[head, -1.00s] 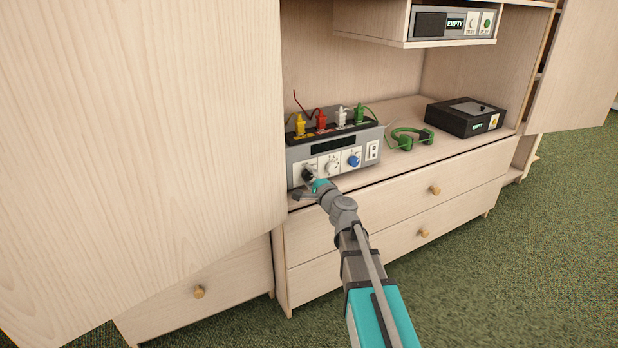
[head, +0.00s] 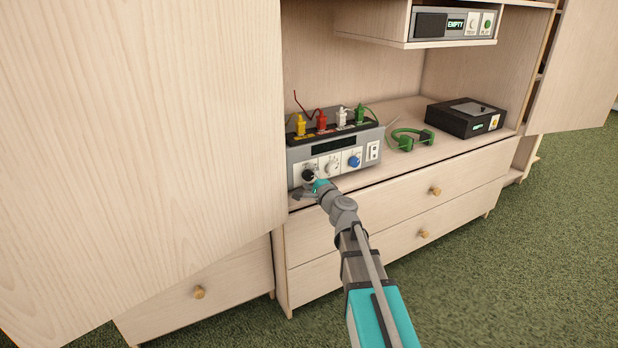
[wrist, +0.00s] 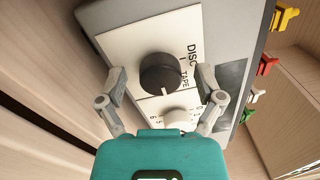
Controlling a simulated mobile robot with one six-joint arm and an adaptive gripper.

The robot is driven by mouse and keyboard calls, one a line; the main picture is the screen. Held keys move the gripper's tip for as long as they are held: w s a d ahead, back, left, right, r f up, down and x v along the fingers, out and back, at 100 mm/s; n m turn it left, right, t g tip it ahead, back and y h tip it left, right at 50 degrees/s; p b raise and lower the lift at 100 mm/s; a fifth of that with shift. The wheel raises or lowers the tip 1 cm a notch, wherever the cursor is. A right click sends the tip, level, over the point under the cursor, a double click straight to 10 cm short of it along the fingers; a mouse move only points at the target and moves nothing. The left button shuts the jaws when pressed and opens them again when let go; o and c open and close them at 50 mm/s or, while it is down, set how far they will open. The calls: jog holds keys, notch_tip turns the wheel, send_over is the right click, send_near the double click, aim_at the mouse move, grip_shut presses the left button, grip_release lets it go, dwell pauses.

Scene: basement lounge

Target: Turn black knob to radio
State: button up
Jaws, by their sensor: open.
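The black knob (head: 308,175) is at the left end of the grey amplifier's front (head: 326,184). In the wrist view the round black knob (wrist: 162,73) stands on a white plate lettered "DISC" and "TAPE"; no "radio" label can be read. A short pale mark on the knob points toward the bottom of the wrist picture. My gripper (wrist: 162,80) is open, with one finger on each side of the knob and gaps between. In the head view my gripper (head: 310,190) is at the amplifier's lower left front, partly covering the plate.
A white knob (head: 332,167) and a blue knob (head: 354,160) sit to the right. Coloured plugs (head: 322,121) stand on top. Green headphones (head: 410,138) and a black player box (head: 465,117) share the shelf. A large wooden panel (head: 140,130) stands close on the left.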

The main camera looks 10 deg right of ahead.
jog(key=shift+n, duration=0.4)
